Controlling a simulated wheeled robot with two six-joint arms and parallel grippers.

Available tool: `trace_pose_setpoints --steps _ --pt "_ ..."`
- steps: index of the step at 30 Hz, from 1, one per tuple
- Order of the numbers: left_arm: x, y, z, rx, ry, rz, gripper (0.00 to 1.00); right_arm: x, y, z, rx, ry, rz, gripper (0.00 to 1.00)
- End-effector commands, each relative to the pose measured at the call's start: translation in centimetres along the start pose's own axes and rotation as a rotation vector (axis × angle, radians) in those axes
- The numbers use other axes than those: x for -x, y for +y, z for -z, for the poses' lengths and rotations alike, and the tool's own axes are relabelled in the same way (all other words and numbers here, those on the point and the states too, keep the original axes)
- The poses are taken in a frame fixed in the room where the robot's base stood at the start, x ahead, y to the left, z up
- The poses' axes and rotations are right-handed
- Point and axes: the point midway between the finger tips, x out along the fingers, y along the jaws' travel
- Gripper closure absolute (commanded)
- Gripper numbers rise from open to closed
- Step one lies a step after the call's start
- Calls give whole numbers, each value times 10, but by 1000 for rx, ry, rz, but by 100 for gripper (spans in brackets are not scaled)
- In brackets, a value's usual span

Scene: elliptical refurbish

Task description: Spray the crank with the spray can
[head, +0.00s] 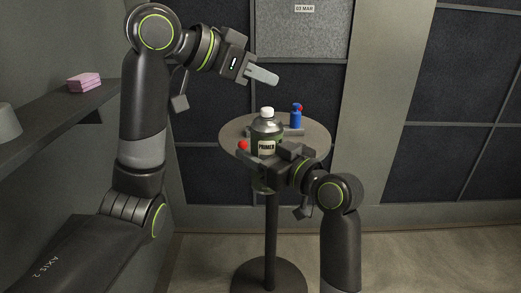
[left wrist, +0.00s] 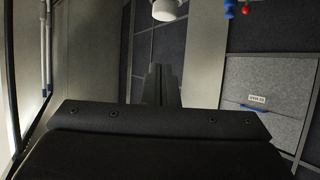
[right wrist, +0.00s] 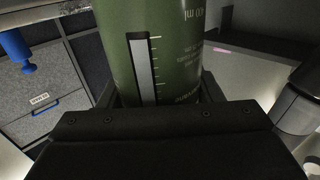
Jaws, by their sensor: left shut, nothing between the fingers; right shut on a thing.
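A green container labelled PRIMER (head: 266,128), with a white cap, stands upright over the round table in the head view; it seems to be the spray can. My right gripper (head: 271,152) is shut on its lower body. The container's green side with printed marks (right wrist: 160,50) fills the upper middle of the right wrist view. My left gripper (head: 262,76) is shut and empty, up and left of the table.
The round table (head: 232,130) has a single post and round foot. A red ball (head: 243,145) shows at its front left. A shelf (head: 50,112) with pink blocks (head: 84,81) runs along the left wall. Dark wall panels stand behind.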

Motion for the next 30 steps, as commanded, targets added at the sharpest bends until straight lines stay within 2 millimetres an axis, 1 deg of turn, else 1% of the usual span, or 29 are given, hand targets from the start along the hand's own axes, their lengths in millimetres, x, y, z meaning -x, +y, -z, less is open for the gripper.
trace_pose_setpoints --steps 11,14,21,24,27,30 --pt "3 0 2 -1 1 1 100 0 0 0 0 1 0 68" --pt "12 -1 2 -2 2 4 100 0 0 0 0 1 0 68" --pt "50 -2 2 -3 0 6 100 0 0 0 0 1 0 68" --pt "62 -2 1 -1 0 5 100 0 0 0 0 1 0 68" --pt "70 -1 2 0 0 3 100 0 0 0 0 1 0 68" --pt "75 0 2 0 0 0 100 0 0 0 0 1 0 68"
